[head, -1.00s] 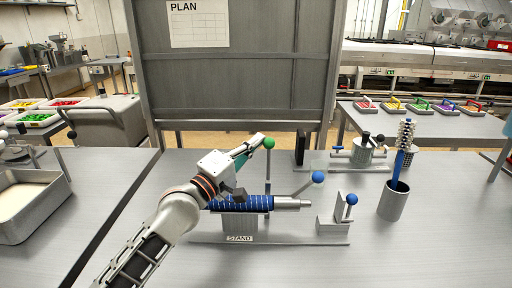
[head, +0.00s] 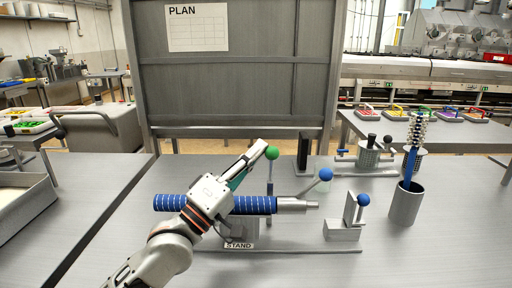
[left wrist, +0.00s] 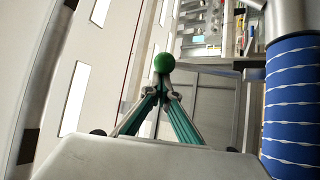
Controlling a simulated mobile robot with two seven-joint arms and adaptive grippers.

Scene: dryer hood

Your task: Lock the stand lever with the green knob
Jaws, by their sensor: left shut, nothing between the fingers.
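The green knob (head: 271,153) tops a thin, roughly upright lever (head: 269,185) behind the blue roller (head: 255,205) on the stand, whose label (head: 239,245) reads STAND. My left gripper (head: 264,147) reaches over the roller from the left, its fingers shut and empty, with the tips right beside the green knob. In the left wrist view the green knob (left wrist: 164,62) shows just beyond the closed fingertips (left wrist: 160,88). I cannot tell whether they touch it. The lever's foot is hidden behind the roller. My right gripper is not in view.
A blue-knobbed lever (head: 325,175) leans right near the roller's metal end. A cup (head: 405,205) holding a brush stands further right. The dark board (head: 235,90) rises behind. The front right tabletop is clear.

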